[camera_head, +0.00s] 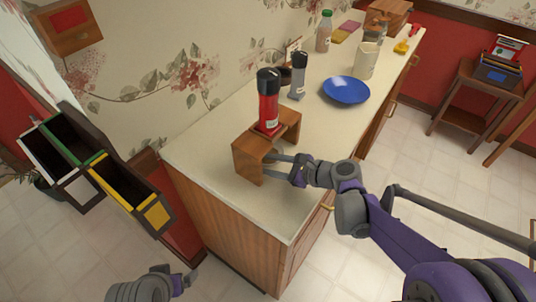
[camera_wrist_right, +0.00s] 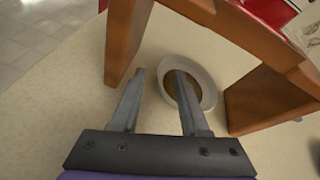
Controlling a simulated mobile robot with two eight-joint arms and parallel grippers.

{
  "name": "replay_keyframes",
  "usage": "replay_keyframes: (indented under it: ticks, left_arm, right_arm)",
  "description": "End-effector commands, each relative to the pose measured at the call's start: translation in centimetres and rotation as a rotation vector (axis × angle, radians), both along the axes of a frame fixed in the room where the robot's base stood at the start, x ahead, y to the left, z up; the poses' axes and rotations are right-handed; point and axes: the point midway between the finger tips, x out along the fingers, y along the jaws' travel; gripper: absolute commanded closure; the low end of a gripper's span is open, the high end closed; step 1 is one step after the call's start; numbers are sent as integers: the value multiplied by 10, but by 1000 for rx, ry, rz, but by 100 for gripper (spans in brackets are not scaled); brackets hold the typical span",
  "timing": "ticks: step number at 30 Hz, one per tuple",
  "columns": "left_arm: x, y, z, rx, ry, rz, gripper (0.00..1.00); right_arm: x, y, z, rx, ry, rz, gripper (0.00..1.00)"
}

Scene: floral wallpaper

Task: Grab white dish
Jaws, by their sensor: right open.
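The white dish (camera_wrist_right: 210,101) has a round pale rim and a brown inside. It sits on the counter under a small wooden stand (camera_wrist_right: 270,98), between its two legs. In the head view the stand (camera_head: 246,160) hides most or all of the dish. My right gripper (camera_wrist_right: 160,75) is open and reaches under the stand; in the head view it (camera_head: 272,157) enters from the right. In the wrist view its right finger overlaps the dish and its left finger is outside the rim, so the rim's left edge lies between them. My left arm's end (camera_head: 185,282) shows low at the left, its fingers unclear.
A red bottle with a black cap (camera_head: 268,102) stands on the wooden stand. A grey bottle (camera_head: 298,76), a blue plate (camera_head: 346,90) and a white mug (camera_head: 366,61) are farther along the counter (camera_head: 215,140). Colored bins (camera_head: 150,215) hang at the left.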

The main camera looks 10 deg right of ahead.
Motion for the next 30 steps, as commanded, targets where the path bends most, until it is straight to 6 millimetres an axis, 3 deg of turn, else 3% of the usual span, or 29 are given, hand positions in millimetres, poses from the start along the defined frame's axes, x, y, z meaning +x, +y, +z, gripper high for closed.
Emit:
replay_keyframes:
  ticks: [4,11,18,30]
  left_arm:
    - [0,0,-1,0,0,0,5]
    - [0,0,-1,0,0,0,5]
    - [0,0,-1,0,0,0,5]
    - [0,0,-1,0,0,0,5]
  right_arm:
    - [8,10,-5,-1,0,1,55]
    - [9,10,-6,-1,0,0,55]
    - [9,10,-5,-1,0,0,99]
    - [8,10,-5,-1,0,0,100]
